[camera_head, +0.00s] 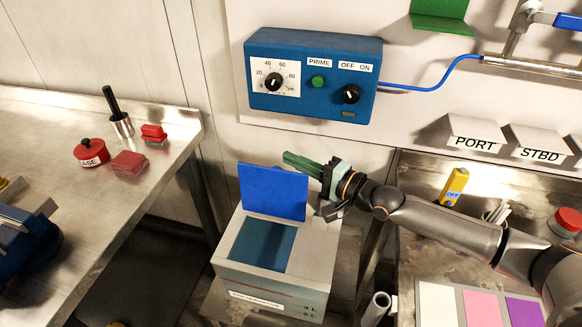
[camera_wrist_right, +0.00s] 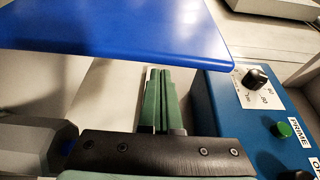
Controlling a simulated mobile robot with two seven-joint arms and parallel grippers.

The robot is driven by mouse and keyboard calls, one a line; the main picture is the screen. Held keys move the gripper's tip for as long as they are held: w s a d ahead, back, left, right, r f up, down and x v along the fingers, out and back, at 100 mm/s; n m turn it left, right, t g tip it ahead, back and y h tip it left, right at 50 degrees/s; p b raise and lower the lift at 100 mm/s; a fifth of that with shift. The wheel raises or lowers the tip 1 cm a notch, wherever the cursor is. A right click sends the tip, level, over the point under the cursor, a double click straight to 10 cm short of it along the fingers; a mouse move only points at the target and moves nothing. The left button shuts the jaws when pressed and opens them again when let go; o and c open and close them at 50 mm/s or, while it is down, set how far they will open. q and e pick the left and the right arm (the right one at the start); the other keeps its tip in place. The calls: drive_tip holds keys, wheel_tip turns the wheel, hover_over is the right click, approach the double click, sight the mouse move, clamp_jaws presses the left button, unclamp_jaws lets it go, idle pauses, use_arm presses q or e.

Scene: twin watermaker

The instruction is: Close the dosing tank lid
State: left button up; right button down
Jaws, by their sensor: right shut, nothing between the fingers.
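The dosing tank (camera_head: 322,262) is a pale grey box standing low between the benches. Its blue lid (camera_head: 272,192) stands open, nearly upright at the back edge of the dark blue square opening (camera_head: 262,243). My right gripper (camera_head: 290,158) has green fingers, shut and empty, just behind and above the lid's upper right edge. In the right wrist view, the fingers (camera_wrist_right: 157,85) lie together and the lid (camera_wrist_right: 120,35) spans the top of the picture. I cannot tell whether they touch. My left gripper is not in view.
The blue dosing pump box (camera_head: 315,75) is on the wall above the gripper. A steel bench (camera_head: 60,130) with red items is at left. A sink counter (camera_head: 420,255) with a yellow tool (camera_head: 454,187) lies right, under my right arm. Space above the opening is clear.

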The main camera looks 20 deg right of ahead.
sight(275, 189)
drive_tip(key=shift+s+a+r+p, duration=0.1)
drive_tip(key=shift+s+a+p, duration=0.4)
drive_tip(key=shift+s, duration=0.2)
drive_tip(key=shift+s+a+r+p, duration=0.1)
drive_tip(key=shift+s+a+p, duration=0.3)
drive_tip(key=shift+s+p, duration=0.25)
drive_tip(key=shift+s+a, duration=0.1)
drive_tip(key=shift+s, duration=0.1)
